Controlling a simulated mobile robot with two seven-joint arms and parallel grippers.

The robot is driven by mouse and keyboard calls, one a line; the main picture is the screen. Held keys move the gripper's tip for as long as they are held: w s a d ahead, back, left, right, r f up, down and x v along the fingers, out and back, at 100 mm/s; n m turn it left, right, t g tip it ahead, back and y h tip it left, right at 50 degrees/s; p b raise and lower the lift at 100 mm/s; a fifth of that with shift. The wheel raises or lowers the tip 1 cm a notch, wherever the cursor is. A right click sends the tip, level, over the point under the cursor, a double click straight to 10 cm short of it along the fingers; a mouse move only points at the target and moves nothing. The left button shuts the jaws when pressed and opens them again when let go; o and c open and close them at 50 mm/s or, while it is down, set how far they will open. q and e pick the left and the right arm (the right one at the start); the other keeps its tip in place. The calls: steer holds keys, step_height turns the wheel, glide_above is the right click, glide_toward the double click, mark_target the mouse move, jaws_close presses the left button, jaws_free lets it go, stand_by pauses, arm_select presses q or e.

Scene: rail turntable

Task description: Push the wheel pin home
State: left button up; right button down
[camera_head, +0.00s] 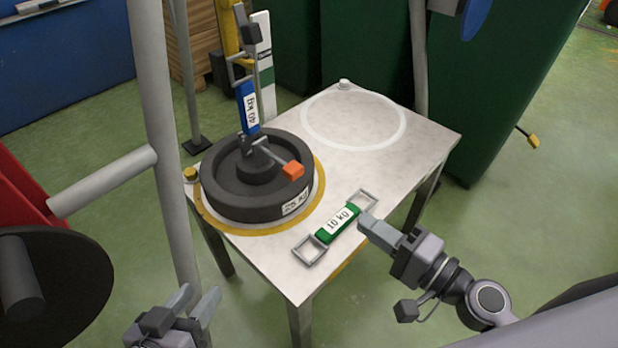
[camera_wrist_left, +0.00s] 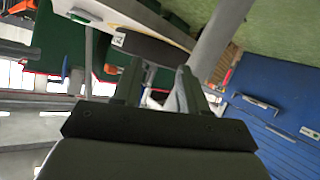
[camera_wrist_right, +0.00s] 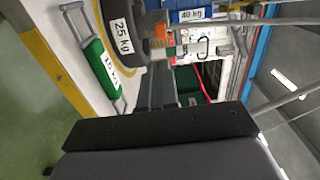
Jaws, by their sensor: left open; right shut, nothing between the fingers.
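A black wheel labelled 25 kg (camera_head: 222,199) lies flat inside a yellow ring on the left of the metal table. A thin rod with an orange block (camera_head: 293,170) at its end sticks out from the wheel's hub; I take it for the wheel pin. How deep it sits I cannot tell. The orange block also shows in the right wrist view (camera_wrist_right: 160,31). My left gripper (camera_head: 193,297) is open and empty, low in front of the table's left side, apart from the wheel. My right gripper (camera_head: 364,222) is shut and empty near the table's front right edge.
A blue 40 kg strap (camera_head: 248,108) stands above the wheel's hub. A white circle (camera_head: 394,139) on the table is empty. A grey post (camera_head: 159,110) rises at left.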

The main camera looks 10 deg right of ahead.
arm_select(q)
steer(key=shift+w+d+f, duration=0.1)
steer(key=shift+w, duration=0.1)
arm_select(e)
steer(key=shift+w, duration=0.2)
steer(key=shift+r, duration=0.1)
steer(key=p, duration=0.3)
glide_toward(299, 174)
steer(key=x, duration=0.5)
steer(key=shift+w+a, duration=0.15)
steer(key=shift+w, duration=0.15)
steer(key=shift+w+a, duration=0.3)
steer(key=shift+w, duration=0.2)
arm_select(q)
steer(key=shift+s+a+m+y, duration=0.15)
steer(key=shift+s+a+y, duration=0.15)
steer(key=shift+a, duration=0.3)
steer(key=shift+s+a+m+y, duration=0.2)
steer(key=shift+a+y, duration=0.1)
steer(key=shift+a, duration=0.25)
steer(key=shift+r, duration=0.25)
